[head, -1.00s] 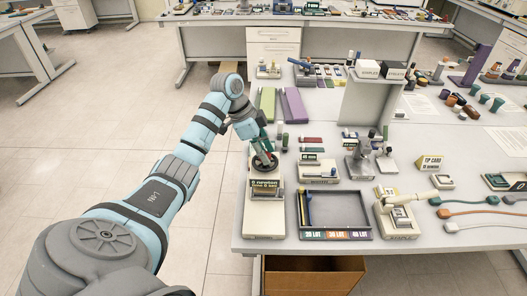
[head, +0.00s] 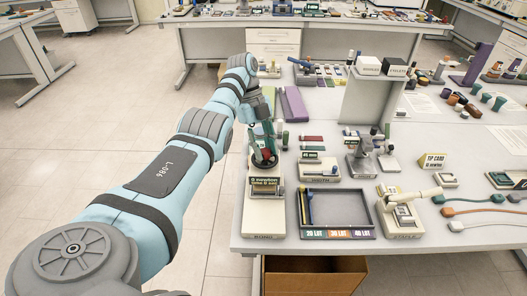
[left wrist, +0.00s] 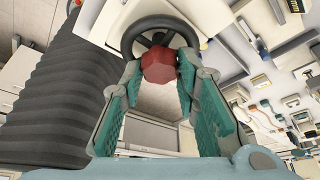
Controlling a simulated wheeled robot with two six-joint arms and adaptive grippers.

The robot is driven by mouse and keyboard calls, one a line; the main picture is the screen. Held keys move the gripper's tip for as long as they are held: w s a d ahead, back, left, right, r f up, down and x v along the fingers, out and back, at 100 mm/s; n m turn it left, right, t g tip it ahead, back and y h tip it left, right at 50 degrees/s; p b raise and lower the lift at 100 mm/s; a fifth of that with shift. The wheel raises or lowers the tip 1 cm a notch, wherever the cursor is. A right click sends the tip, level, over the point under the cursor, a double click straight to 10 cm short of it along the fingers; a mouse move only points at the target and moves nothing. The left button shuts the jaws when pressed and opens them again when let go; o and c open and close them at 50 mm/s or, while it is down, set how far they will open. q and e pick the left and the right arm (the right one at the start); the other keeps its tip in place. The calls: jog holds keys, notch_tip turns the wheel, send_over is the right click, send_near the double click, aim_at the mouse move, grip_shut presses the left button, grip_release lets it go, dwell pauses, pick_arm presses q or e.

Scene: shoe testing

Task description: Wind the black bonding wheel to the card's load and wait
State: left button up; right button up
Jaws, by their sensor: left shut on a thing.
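The black bonding wheel (head: 264,163) sits on top of the pale bonding press (head: 264,222) at the table's left front corner. My right gripper is not in view.
A dark tray (head: 338,235) with labelled lots lies right of the press. A scale-like device (head: 319,173) and a stapler-like device (head: 401,222) stand nearby. Green and purple blocks (head: 293,103) lie behind. An open cardboard box (head: 315,277) is below the table edge.

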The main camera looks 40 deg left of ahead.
pick_arm(q)
jog(key=shift+f+m+b, duration=0.1)
jog(key=shift+m+b, duration=0.4)
jog(key=shift+m, duration=0.1)
jog(key=o, duration=1.2)
jog(key=shift+s, duration=0.1)
jog(key=shift+c, duration=0.2)
